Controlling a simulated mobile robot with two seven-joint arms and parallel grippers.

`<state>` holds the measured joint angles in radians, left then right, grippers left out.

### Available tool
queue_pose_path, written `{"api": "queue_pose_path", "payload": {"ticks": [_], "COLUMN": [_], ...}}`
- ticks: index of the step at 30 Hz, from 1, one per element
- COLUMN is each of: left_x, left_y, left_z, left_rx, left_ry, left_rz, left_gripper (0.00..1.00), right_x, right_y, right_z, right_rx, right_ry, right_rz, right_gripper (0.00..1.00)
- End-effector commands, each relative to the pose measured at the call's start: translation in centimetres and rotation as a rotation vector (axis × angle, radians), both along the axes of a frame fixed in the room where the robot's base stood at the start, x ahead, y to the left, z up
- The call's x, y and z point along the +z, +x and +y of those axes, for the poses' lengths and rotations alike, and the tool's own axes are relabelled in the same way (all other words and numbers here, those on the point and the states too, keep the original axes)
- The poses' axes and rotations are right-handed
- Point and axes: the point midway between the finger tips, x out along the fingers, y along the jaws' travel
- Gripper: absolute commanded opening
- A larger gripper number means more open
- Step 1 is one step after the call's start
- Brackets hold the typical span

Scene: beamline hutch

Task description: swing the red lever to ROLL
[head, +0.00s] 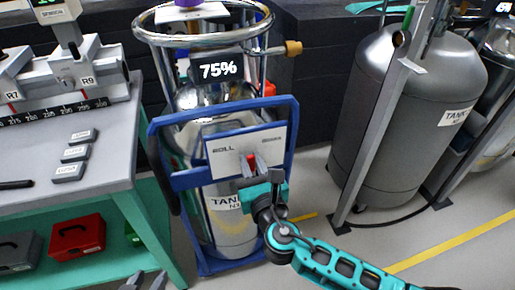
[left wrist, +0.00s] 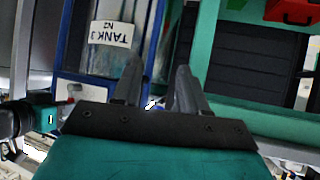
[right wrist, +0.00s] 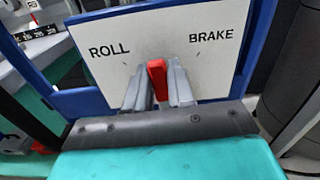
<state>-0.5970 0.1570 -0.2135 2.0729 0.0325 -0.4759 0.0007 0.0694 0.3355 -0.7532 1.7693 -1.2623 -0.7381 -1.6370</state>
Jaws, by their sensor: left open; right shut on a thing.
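The red lever (head: 250,160) stands on a white plate (head: 226,158) on the blue cart frame that holds a silver tank. In the right wrist view the lever (right wrist: 157,80) points up, between the words ROLL at left and BRAKE at right. My right gripper (head: 254,168) is shut on the lever, with one finger on each side of it. The lever's lower part is hidden by the gripper. My left gripper (head: 144,281) is open and empty at the bottom edge of the head view; its spread fingers (left wrist: 158,85) show in the left wrist view.
A grey and green workbench (head: 110,165) stands left of the cart, with a red toolbox (head: 77,237) on its lower shelf. A large grey tank (head: 385,125) and a slanted metal post stand at right. Floor with a yellow line (head: 440,252) is clear at lower right.

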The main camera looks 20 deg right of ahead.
Motion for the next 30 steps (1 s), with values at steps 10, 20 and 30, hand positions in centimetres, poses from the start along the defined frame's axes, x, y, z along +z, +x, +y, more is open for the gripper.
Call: {"api": "queue_pose_path", "payload": {"ticks": [10, 20, 30], "left_x": [1.7, 2.2, 2.0], "left_y": [-0.6, -1.0, -1.2], "left_z": [1.6, 2.1, 2.6], "left_rx": [0.029, 0.043, 0.050], "left_ry": [0.028, 0.035, 0.045], "left_rz": [0.004, -0.001, 0.007], "left_gripper": [0.43, 0.43, 0.43], "right_x": [0.1, -0.6, -0.9], "right_y": [-0.1, -0.1, -0.1], "right_z": [1.6, 2.5, 2.7], "right_rx": [0.000, 0.001, 0.000], "right_ry": [-0.306, -0.490, -0.550], "right_rz": [-0.010, -0.017, -0.020], "right_gripper": [0.00, 0.00, 0.00]}}
